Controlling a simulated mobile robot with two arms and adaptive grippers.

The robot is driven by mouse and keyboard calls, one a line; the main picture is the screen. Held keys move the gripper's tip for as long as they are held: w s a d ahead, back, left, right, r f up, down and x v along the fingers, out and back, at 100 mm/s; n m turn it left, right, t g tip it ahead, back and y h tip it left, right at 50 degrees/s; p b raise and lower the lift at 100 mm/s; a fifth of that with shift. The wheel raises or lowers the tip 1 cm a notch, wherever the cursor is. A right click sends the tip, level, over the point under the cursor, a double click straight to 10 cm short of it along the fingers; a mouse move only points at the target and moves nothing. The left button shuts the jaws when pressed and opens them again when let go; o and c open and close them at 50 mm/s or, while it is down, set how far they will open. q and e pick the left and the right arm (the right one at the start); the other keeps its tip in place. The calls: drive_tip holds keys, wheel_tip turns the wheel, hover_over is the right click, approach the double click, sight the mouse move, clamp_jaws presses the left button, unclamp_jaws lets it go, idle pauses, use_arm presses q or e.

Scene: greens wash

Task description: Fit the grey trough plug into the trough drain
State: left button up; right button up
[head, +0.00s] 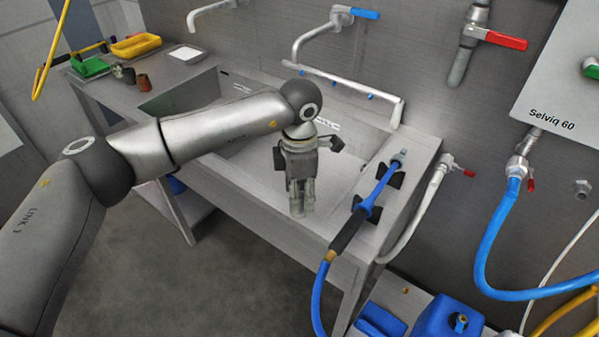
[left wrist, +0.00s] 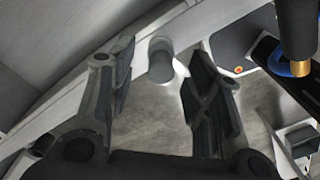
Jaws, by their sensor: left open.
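My left gripper (head: 299,205) points down over the front edge of the steel trough (head: 268,205). In the left wrist view its two fingers (left wrist: 165,85) are apart. A small grey cylinder with a rounded end, which looks like the grey plug (left wrist: 160,60), shows between the fingers by the trough's front rim. I cannot tell whether a finger touches it. In the head view I cannot make the plug out at the fingertips. The drain is not visible; my arm and gripper cover part of the basin. My right gripper is not in view.
A blue spray hose (head: 372,200) rests in black holders on the right ledge. Taps with a blue lever (head: 364,13) and a red lever (head: 496,38) hang on the wall. Yellow (head: 136,45) and green (head: 90,67) trays stand at the far left. Blue containers (head: 447,318) sit lower right.

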use_arm(q)
drive_tip(key=shift+f, duration=0.75)
clamp_jaws()
drive_tip(key=shift+r, duration=0.4)
drive_tip(key=shift+r+p, duration=0.9)
drive_tip(key=shift+r, duration=1.1)
drive_tip(key=shift+r, duration=0.25)
wheel_tip(320, 180, up, 8)
drive_tip(key=p, duration=0.3)
drive_tip(key=shift+p, duration=0.3)
